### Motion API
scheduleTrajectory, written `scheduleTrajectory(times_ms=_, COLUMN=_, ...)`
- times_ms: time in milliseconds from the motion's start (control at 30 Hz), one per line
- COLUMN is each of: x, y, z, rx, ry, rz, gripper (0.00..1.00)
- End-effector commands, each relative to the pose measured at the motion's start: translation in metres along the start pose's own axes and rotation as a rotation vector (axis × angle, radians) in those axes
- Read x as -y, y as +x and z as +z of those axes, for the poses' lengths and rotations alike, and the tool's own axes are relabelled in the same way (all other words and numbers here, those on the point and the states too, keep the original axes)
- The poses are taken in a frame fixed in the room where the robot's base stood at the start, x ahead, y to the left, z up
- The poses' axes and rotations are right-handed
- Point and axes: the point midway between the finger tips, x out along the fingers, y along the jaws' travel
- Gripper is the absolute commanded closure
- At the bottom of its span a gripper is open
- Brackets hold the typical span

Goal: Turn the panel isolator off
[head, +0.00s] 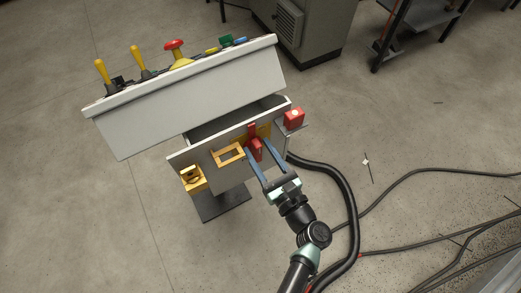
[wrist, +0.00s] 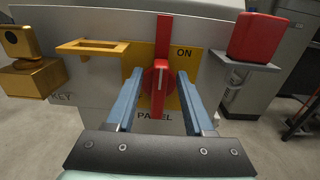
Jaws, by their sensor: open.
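The panel isolator (wrist: 159,85) is a red rotary handle on a yellow plate, marked ON at the upper right and PANEL below. Its long red bar stands upright in the wrist view. The isolator also shows in the head view (head: 254,148) on the front of the grey console. My gripper (wrist: 157,78) is open, with one blue finger on each side of the red handle. In the head view my gripper (head: 257,157) reaches the panel face, its fingers around the handle. I cannot tell whether either finger touches it.
A yellow frame (wrist: 92,47) and a brass-coloured padlock-like block (wrist: 32,75) sit left of the isolator. A red box (wrist: 255,38) on a small shelf is to the right. The console top (head: 185,90) carries levers and a red mushroom button. Black hoses (head: 345,190) run beside my arm.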

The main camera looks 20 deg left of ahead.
Motion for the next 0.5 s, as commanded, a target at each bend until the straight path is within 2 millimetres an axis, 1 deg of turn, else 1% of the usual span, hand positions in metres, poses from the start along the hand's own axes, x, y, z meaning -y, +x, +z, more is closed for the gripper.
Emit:
scheduleTrajectory(times_ms=100, x=0.0, y=-0.0001, z=0.0, rx=0.0, ry=0.0, rz=0.0, gripper=0.47)
scheduleTrajectory(times_ms=167, x=0.0, y=-0.0002, z=0.0001, rx=0.0, ry=0.0, rz=0.0, gripper=0.58)
scheduleTrajectory(times_ms=300, x=0.0, y=-0.0003, z=0.0001, rx=0.0, ry=0.0, rz=0.0, gripper=0.83)
scheduleTrajectory(times_ms=400, x=0.0001, y=-0.0004, z=0.0001, rx=0.0, ry=0.0, rz=0.0, gripper=1.0)
scheduleTrajectory(times_ms=500, x=0.0001, y=-0.0005, z=0.0001, rx=0.0, ry=0.0, rz=0.0, gripper=1.0)
